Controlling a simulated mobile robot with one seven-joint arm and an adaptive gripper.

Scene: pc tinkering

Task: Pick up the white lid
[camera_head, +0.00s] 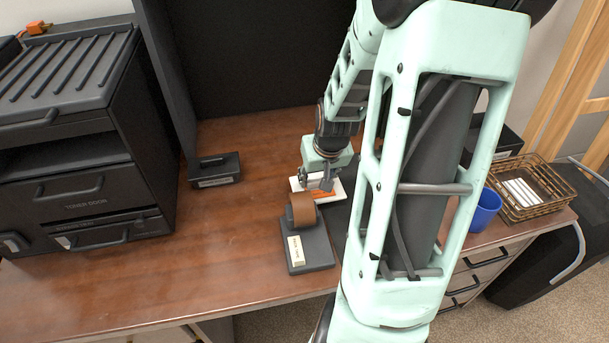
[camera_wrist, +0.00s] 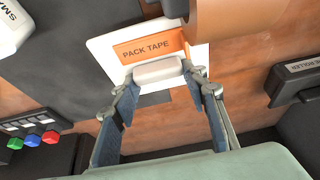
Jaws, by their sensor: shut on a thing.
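The white lid (camera_wrist: 104,48) is a flat white plate with an orange "PACK TAPE" label and a raised white handle (camera_wrist: 158,70). In the head view the lid (camera_head: 337,190) is partly hidden under my gripper (camera_head: 322,180), just behind the brown tape roll. In the wrist view my gripper (camera_wrist: 160,78) has one finger on each side of the handle and is shut on it. I cannot tell whether the lid touches the desk or is slightly above it.
A tape roll (camera_head: 303,209) on a dark dispenser (camera_head: 314,250) is close in front of the lid. A small black box (camera_head: 215,170) and a black printer (camera_head: 70,130) are to the left. A blue cup (camera_head: 485,209) and wire basket (camera_head: 545,205) are right.

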